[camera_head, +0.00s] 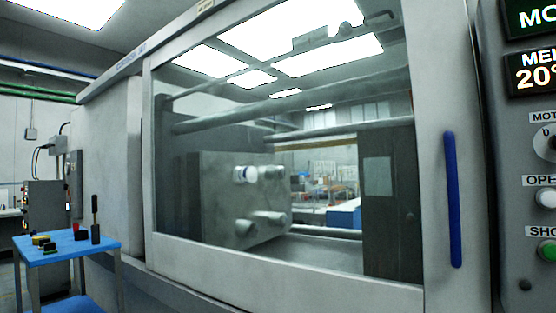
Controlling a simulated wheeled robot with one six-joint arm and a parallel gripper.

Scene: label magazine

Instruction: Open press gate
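The press gate (435,200) is a grey framed door with a large clear window, and it fills the middle of the view. It looks closed, with its right edge beside the control panel. A long vertical blue handle (453,200) is fixed to the right side of its frame. Behind the window a mould block (215,190) with round pins shows, along with horizontal bars and a dark plate on the right. My gripper does not show in this view.
The control panel (520,120) with displays and buttons stands at the right edge. A blue-topped table (60,252) with small tools and several small objects stands at lower left. A grey electrical cabinet (45,205) is behind it.

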